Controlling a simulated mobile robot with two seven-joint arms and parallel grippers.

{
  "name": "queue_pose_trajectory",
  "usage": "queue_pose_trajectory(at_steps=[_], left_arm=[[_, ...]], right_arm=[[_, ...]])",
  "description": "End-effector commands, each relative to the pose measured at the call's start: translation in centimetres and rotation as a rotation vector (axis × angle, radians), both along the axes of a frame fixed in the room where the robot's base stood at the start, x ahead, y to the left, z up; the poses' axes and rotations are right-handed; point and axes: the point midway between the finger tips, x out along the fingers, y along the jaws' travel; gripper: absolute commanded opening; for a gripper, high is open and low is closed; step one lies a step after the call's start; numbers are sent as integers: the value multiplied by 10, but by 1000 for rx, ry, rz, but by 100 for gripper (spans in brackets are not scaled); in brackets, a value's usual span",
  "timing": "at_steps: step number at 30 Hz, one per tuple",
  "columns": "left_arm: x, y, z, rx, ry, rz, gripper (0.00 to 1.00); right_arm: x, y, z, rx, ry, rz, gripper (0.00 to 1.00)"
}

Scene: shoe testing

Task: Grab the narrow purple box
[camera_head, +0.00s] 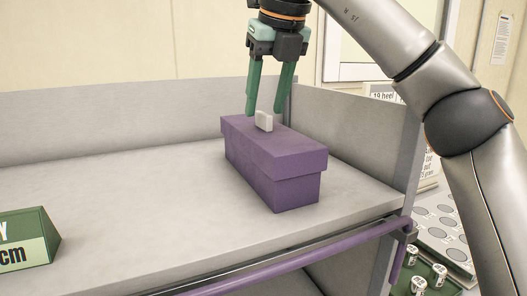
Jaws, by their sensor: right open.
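The narrow purple box (272,165) has a lid with a small pale grey knob (264,121) on top. It stands on the grey shelf of a cart, toward its right end. My right gripper (266,112) comes down from above with its two green fingers spread. The fingertips are close around the knob, one on the left and one on the right behind it. I cannot tell whether they touch the knob or the lid. My left gripper is not in view.
The grey cart shelf (150,190) has raised walls at the back and right, and a purple rail (310,257) along the front. A green sign (28,238) stands at the front left. Free room lies left of the box. Weights (440,270) sit beyond the right wall.

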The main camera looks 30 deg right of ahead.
Motion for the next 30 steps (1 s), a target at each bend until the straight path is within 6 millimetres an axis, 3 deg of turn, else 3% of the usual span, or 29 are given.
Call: queue_pose_trajectory(at_steps=[4, 12, 25, 30], left_arm=[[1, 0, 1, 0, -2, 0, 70], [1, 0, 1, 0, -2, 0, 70], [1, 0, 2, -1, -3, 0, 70], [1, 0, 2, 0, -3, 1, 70]], right_arm=[[5, -1, -13, 0, 1, -1, 50], [6, -1, -14, 0, -1, -1, 49], [6, -1, -14, 0, -1, -1, 0], [6, -1, -14, 0, -1, -1, 0]])
